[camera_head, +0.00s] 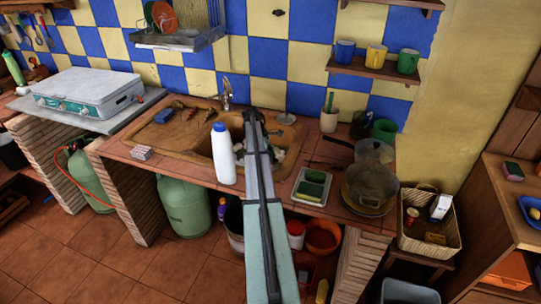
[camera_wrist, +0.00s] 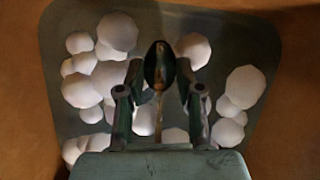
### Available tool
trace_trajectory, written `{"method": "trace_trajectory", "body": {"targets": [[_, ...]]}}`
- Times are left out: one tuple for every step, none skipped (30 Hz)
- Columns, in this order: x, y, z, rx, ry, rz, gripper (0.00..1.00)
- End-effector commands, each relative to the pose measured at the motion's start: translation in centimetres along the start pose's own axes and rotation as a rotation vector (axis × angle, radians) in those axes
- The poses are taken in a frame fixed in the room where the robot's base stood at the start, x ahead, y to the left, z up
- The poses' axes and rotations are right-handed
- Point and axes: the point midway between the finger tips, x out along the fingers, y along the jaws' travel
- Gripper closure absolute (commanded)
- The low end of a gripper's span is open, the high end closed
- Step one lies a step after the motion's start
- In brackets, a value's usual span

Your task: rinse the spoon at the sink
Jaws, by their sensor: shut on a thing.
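The spoon (camera_wrist: 158,68) shows in the wrist view with its dark, shiny bowl pointing away from me and its thin handle running back toward my palm. My gripper (camera_wrist: 159,88) is shut on the spoon. In the head view my gripper (camera_head: 254,118) is down at the sink, and my arm hides the spoon and part of the basin. The sink (camera_head: 200,144) is a brown basin set in the tiled counter. White round suds (camera_wrist: 117,32) lie in the grey-green basin bottom (camera_wrist: 240,50) around and below the spoon. The tap (camera_head: 226,93) stands behind the sink, left of my gripper.
A white bottle with a blue cap (camera_head: 223,155) stands at the counter front, just left of my arm. A tray with green sponges (camera_head: 312,187) is to the right, with pans (camera_head: 370,188) beyond it. A dish rack (camera_head: 180,38) hangs above the sink's left side.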

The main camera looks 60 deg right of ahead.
Motion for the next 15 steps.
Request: {"method": "trace_trajectory", "body": {"targets": [[0.7,0.0,-0.3,0.0,0.0,0.0,0.96],[0.9,0.0,-0.4,0.0,0.0,0.0,0.96],[1.3,0.1,-0.5,0.0,0.0,0.0,0.96],[1.6,0.1,-0.7,0.0,0.0,-0.001,0.96],[1.8,0.1,-0.8,0.0,0.0,-0.001,0.96],[2.1,0.1,-0.9,0.0,0.0,-0.001,0.96],[2.4,0.1,-1.0,0.0,0.0,-0.001,0.96],[2.7,0.1,-1.1,0.0,0.0,-0.001,0.96],[3.0,0.1,-1.2,0.0,0.0,-0.001,0.96],[3.2,0.1,-1.3,0.0,0.0,-0.001,0.96],[3.4,0.1,-1.4,0.0,0.0,-0.001,0.96],[3.7,0.1,-1.5,0.0,-0.001,-0.001,0.96],[3.9,0.1,-1.6,0.0,0.0,-0.001,0.96],[4.0,0.1,-1.7,0.0,0.0,-0.001,0.96],[4.2,0.1,-1.8,0.0,0.0,-0.001,0.96]]}}
